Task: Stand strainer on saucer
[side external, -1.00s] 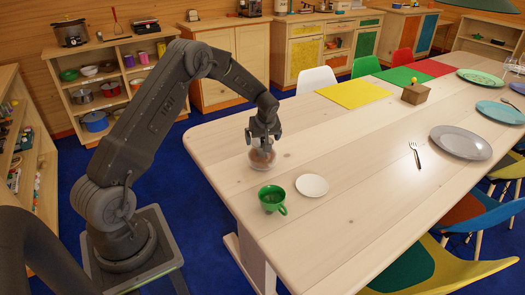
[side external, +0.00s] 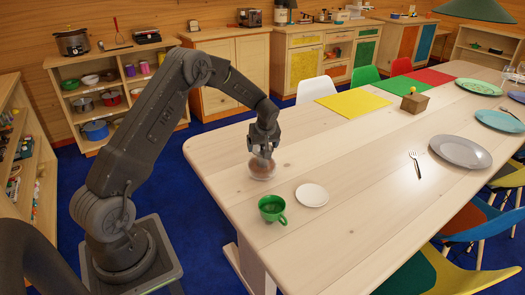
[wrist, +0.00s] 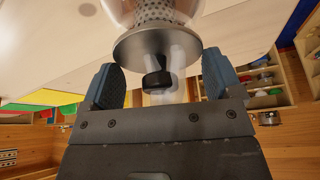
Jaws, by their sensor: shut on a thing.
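The strainer (wrist: 135,46) shows in the wrist view as a metal disc with a black knob and a perforated metal body. Its body sits inside a clear glass vessel (side external: 262,173) standing on the table. My gripper (side external: 263,153) points down over the vessel, shut on the strainer at its top. In the wrist view my fingers (wrist: 162,82) stand on both sides of the knob; the exact contact is hard to see. The white saucer (side external: 312,195) lies flat and empty on the table, to the right of the vessel and nearer the camera.
A green cup (side external: 271,209) stands beside the saucer, close to the table's near edge. A fork (side external: 416,165), a grey plate (side external: 460,151), a wooden box (side external: 415,103) and a yellow placemat (side external: 353,104) lie farther off. The table between saucer and fork is clear.

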